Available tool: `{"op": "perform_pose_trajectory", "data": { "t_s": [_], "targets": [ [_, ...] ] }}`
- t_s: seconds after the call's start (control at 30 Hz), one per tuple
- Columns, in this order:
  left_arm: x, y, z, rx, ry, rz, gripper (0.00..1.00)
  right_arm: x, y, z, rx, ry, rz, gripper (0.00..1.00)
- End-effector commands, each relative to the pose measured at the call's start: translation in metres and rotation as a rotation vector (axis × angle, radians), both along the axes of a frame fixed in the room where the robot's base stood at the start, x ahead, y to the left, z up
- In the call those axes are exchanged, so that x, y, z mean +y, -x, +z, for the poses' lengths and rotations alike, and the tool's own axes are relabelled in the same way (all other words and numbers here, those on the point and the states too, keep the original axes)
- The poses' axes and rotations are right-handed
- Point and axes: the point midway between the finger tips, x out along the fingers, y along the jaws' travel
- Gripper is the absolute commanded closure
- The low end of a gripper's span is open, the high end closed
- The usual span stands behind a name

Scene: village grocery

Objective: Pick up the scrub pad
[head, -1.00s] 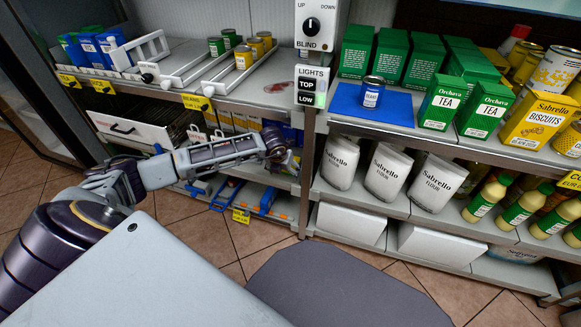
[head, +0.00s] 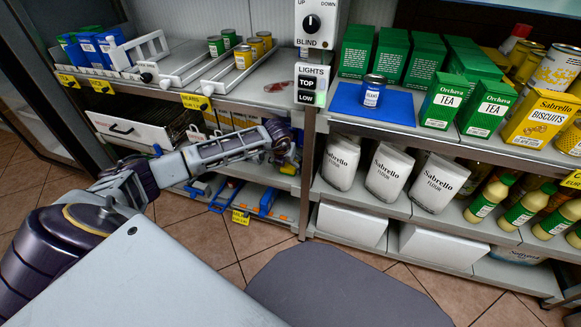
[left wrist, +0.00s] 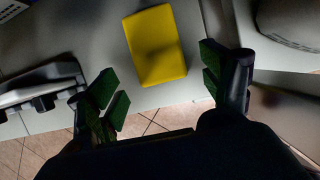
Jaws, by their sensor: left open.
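The scrub pad is a yellow block (left wrist: 155,45) lying on a grey shelf board (left wrist: 75,35) in the left wrist view. My left gripper (left wrist: 160,84) is open, with its green-padded fingers apart. The pad lies ahead of the fingertips, in line with the gap between them, and nothing is held. In the head view my left gripper (head: 282,142) reaches into the middle shelf left of the grey post. I cannot make out the pad there, behind the gripper and in the shade. My right gripper is not in view.
A grey post with a lights panel (head: 311,85) stands right of the gripper. Flour bags (head: 386,172) stand on the shelf to the right. A shelf with cans and rails (head: 225,72) lies above the arm. A dark rail-like object (left wrist: 40,88) is left in the wrist view.

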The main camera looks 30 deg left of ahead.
Motion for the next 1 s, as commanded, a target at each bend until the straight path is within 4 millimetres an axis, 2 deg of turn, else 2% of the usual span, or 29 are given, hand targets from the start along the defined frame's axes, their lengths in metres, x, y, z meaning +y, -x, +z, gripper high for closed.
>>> {"op": "perform_pose_trajectory", "data": {
  "t_s": [0.17, 0.4, 1.0],
  "targets": [
    [0.004, -0.018, 0.000, -0.002, 0.002, 0.000, 0.20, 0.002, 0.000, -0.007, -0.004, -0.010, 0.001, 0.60],
    [0.006, -0.027, -0.023, 0.001, 0.002, -0.001, 0.20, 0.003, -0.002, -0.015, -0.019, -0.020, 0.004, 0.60],
    [0.007, -0.029, -0.027, -0.001, 0.000, -0.001, 0.20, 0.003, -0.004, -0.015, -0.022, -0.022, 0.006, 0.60]
  ]
}}
